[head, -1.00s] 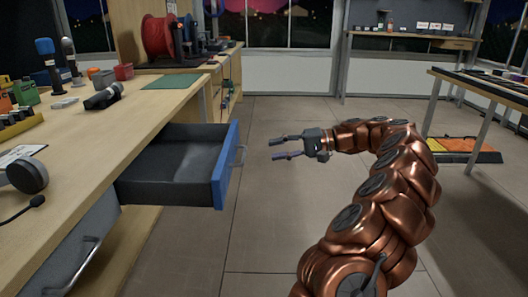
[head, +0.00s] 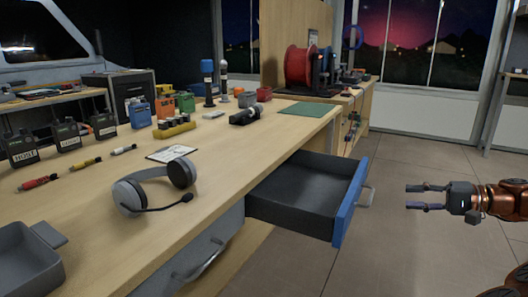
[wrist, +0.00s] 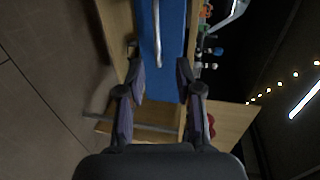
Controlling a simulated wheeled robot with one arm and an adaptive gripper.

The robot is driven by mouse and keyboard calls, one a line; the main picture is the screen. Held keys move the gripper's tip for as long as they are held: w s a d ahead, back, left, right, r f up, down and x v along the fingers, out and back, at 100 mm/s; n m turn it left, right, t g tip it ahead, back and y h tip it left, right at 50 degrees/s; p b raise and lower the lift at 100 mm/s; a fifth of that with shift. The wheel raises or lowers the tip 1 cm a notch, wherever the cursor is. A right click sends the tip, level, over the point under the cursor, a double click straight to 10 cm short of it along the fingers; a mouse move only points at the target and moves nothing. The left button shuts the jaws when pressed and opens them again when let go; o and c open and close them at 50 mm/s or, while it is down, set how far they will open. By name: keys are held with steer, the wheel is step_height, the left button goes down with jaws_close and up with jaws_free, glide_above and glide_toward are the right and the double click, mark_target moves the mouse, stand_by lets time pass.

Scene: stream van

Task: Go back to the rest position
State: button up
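My gripper (head: 428,197) is open and empty at the right of the head view. It is in the air to the right of the open blue-fronted drawer (head: 349,203), apart from its handle (head: 367,195). The drawer is pulled out of the wooden workbench and its dark inside looks empty. In the wrist view my gripper (wrist: 158,85) has its fingers apart, with the blue drawer front (wrist: 165,40) and its handle beyond them.
A grey lower drawer (head: 205,255) is under the bench. Floor (head: 410,160) is clear right of the drawer.

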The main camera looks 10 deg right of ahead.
steer(key=s+a+r+n+g+p, duration=0.1)
steer(key=a+r+n+g+p, duration=0.15)
steer(key=a+r+p, duration=0.65)
steer(key=s+a+r+n+g+p, duration=0.1)
steer(key=s+a+r+g+p, duration=0.25)
steer(key=a, duration=0.95)
steer(key=s+a+r+n+g+h+p, duration=0.35)
steer(key=s+a+r+p, duration=0.45)
steer(key=a, duration=0.3)
steer(key=s+d+r+h+p, duration=0.1)
steer(key=s+h+p, duration=0.3)
steer(key=s+p, duration=0.5)
steer(key=s+d+r+g+h+p, duration=0.1)
steer(key=s+d+h+p, duration=0.3)
steer(key=s+p, duration=0.5)
steer(key=shift+s+r+h, duration=0.5)
steer(key=shift+s+h, duration=0.15)
steer(key=shift+s, duration=0.8)
